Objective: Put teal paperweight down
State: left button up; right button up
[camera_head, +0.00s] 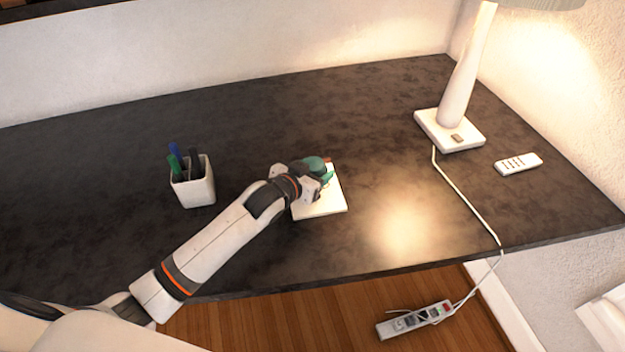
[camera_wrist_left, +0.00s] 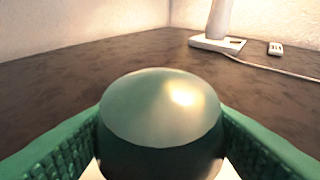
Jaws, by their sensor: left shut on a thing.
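The teal paperweight (camera_head: 316,164) is a smooth rounded dome, held over or on a square white pad (camera_head: 322,207) on the dark desk. In the left wrist view the paperweight (camera_wrist_left: 160,115) fills the space between the two green textured fingers. My left gripper (camera_head: 322,175) is shut on it. The gripper hides part of the paperweight and the far part of the pad. I cannot tell whether the paperweight's underside touches the pad. My right gripper is not in view.
A white cup (camera_head: 194,186) with several pens stands left of my left gripper. A lamp (camera_head: 450,128) and a white remote (camera_head: 518,163) are at the right. The lamp's cord (camera_head: 472,205) runs over the front edge to a power strip (camera_head: 415,319). Bare desk surrounds the pad.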

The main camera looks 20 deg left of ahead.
pick_arm(q)
notch_tip(320, 180, down, 2)
jog(key=shift+f, duration=0.5)
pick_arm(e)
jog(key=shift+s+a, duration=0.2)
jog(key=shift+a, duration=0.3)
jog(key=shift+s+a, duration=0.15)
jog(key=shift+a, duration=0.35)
pick_arm(q)
jog(key=shift+f, duration=0.15)
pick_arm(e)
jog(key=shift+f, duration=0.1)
pick_arm(q)
jog(key=o, duration=1.2)
jog(key=shift+o, duration=0.3)
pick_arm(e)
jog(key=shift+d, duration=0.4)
